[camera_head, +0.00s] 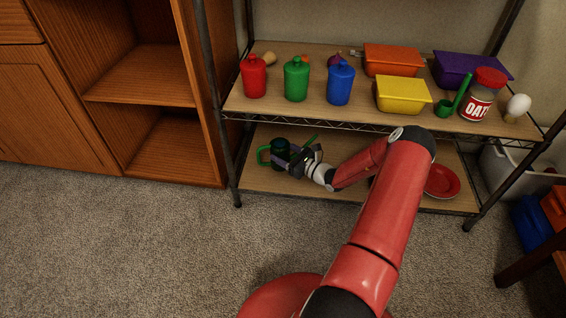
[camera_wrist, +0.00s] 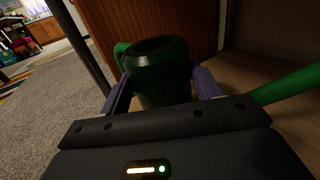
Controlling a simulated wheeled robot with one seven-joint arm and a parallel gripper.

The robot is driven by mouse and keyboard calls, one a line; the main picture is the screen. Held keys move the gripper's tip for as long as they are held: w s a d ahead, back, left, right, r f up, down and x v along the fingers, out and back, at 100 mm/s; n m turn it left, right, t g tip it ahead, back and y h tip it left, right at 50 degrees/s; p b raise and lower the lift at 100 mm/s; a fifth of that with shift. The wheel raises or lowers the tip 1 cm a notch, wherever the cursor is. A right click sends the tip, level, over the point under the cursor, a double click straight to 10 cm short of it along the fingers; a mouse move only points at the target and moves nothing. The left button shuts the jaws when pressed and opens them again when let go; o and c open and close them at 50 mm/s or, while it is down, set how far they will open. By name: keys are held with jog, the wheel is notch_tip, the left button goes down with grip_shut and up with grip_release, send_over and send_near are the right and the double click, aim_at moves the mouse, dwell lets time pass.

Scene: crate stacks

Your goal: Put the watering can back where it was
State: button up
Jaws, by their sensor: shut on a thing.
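The green watering can (camera_head: 280,148) is over the left part of the lower shelf (camera_head: 262,180). Its handle points left and its thin spout rises to the right. My gripper (camera_head: 291,156) reaches it from the right and is shut on its body. In the wrist view the dark body of the watering can (camera_wrist: 160,85) stands between the two fingers of my gripper (camera_wrist: 161,88), with the spout at the right. The can looks about upright. I cannot tell whether its base touches the shelf.
The upper shelf (camera_head: 310,112) close above holds red, green and blue bottles, several boxes, and an oats jar (camera_head: 480,97). A red plate (camera_head: 441,181) lies right on the lower shelf, partly behind my arm. A metal post (camera_head: 228,150) and wooden cabinet (camera_head: 150,90) stand left.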

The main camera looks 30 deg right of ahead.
jog(key=shift+f+b, duration=0.35)
jog(key=shift+f, duration=1.55)
jog(key=shift+f, duration=0.1)
jog(key=o, duration=1.4)
jog(key=shift+f, duration=0.1)
jog(key=shift+s+d, duration=0.1)
jog(key=shift+s, duration=0.05)
jog(key=p+v, duration=0.1)
jog(key=v, duration=1)
jog(key=shift+s+d, duration=0.15)
jog(key=shift+s, duration=0.15)
